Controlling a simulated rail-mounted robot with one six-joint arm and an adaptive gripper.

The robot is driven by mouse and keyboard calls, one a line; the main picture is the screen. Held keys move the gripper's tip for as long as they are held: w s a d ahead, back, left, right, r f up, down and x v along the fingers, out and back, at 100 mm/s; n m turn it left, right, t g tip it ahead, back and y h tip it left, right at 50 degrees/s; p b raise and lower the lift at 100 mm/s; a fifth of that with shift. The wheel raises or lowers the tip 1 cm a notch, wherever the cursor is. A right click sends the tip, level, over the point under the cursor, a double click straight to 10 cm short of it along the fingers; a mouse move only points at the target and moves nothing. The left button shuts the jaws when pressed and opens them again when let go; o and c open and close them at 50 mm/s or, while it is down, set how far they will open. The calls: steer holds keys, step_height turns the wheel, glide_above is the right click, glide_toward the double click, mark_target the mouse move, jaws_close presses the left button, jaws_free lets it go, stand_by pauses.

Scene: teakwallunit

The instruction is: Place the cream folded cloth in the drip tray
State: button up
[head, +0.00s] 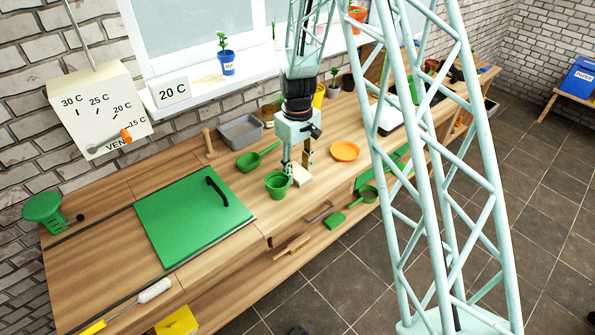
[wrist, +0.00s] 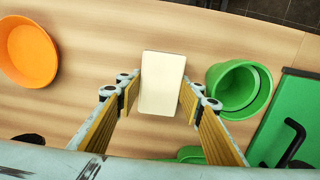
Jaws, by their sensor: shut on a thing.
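The cream folded cloth (head: 303,178) is a small pale block at the wooden bench's front, just right of a green mug. In the wrist view the cloth (wrist: 162,82) sits between my two finger pads. My gripper (head: 298,168) points down and is shut on the cloth; I cannot tell whether it is clear of the bench. A grey rectangular tray (head: 240,132) stands at the back near the wall, left of my gripper. A white tray (head: 384,118) is farther right, partly behind my column. I cannot tell for certain which is the drip tray.
The green mug (head: 278,185) stands close beside my gripper and also shows in the wrist view (wrist: 240,88). An orange dish (head: 345,151) is to the right. A green scoop (head: 257,158) lies toward the grey tray. A green lid with a black handle (head: 190,220) covers the left side.

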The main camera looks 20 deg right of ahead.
mark_target(298, 171)
steer(key=shift+f, duration=0.15)
steer(key=o, duration=0.5)
step_height(298, 171, up, 12)
steer(key=shift+r+p, duration=0.15)
steer(key=shift+p, duration=0.25)
stand_by(0.6)
steer(key=shift+r, duration=0.15)
stand_by(0.7)
